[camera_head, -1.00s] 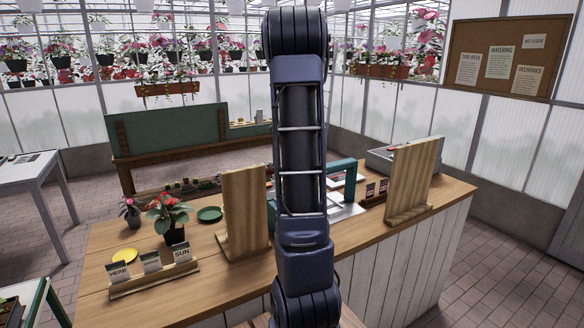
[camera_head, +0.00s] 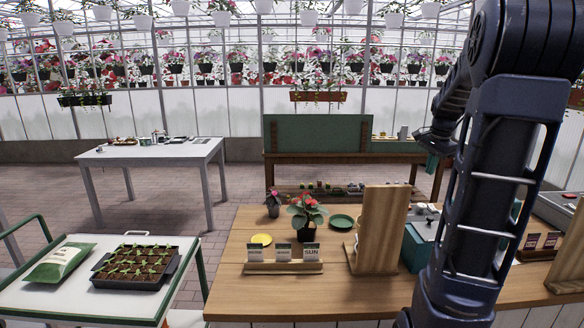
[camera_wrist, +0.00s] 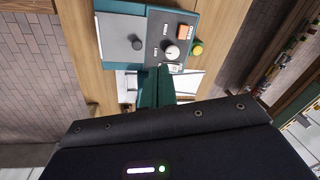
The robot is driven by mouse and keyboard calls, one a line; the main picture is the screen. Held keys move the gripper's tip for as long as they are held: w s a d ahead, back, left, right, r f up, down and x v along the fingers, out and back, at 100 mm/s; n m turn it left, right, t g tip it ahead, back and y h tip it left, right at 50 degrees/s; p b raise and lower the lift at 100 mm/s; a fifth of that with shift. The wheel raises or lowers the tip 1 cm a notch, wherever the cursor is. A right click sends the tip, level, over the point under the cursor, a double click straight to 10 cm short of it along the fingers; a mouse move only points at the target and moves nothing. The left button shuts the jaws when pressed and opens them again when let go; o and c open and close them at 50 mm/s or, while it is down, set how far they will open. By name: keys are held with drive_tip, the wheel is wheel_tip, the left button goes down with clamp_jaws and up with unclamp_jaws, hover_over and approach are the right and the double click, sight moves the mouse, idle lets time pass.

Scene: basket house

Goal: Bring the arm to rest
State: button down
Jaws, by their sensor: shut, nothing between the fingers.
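My arm stands at the right of the head view, dark blue and bent at the top. My gripper (camera_head: 436,142) hangs at the end of the upper link, above the counter (camera_head: 232,274) and apart from it. Its green fingers (camera_wrist: 157,88) show in the wrist view, closed together with nothing between them. Below the fingers in the wrist view is a teal machine with a grey control panel (camera_wrist: 147,38), with knobs and an orange button. In the head view the machine (camera_head: 415,245) is partly hidden behind a wooden board (camera_head: 378,230) and my arm.
On the counter are a red-flowered plant (camera_head: 306,212), a label rack (camera_head: 283,266), a yellow dish (camera_head: 261,239) and a green dish (camera_head: 342,221). A cart (camera_head: 40,300) with a seedling tray (camera_head: 136,266) stands at the left. A white table (camera_head: 150,155) stands behind it.

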drive_tip(key=s+a+n, duration=0.2)
drive_tip(key=s+a, duration=0.2)
drive_tip(key=s+a+r+n+t, duration=0.1)
drive_tip(key=s+a+n, duration=0.2)
drive_tip(key=s+a, duration=0.1)
drive_tip(key=s+a+r+n+t, duration=0.1)
drive_tip(key=s+a+n, duration=0.2)
drive_tip(key=s+a, duration=0.2)
drive_tip(key=shift+a+r, duration=0.1)
drive_tip(key=shift+a, duration=0.3)
drive_tip(key=s+a+f+n, duration=0.5)
drive_tip(key=s, duration=0.5)
drive_tip(key=shift+s+a+n+t, duration=0.15)
drive_tip(key=shift+a+n+t, duration=0.05)
drive_tip(key=shift+n+t, duration=0.1)
idle(1.2)
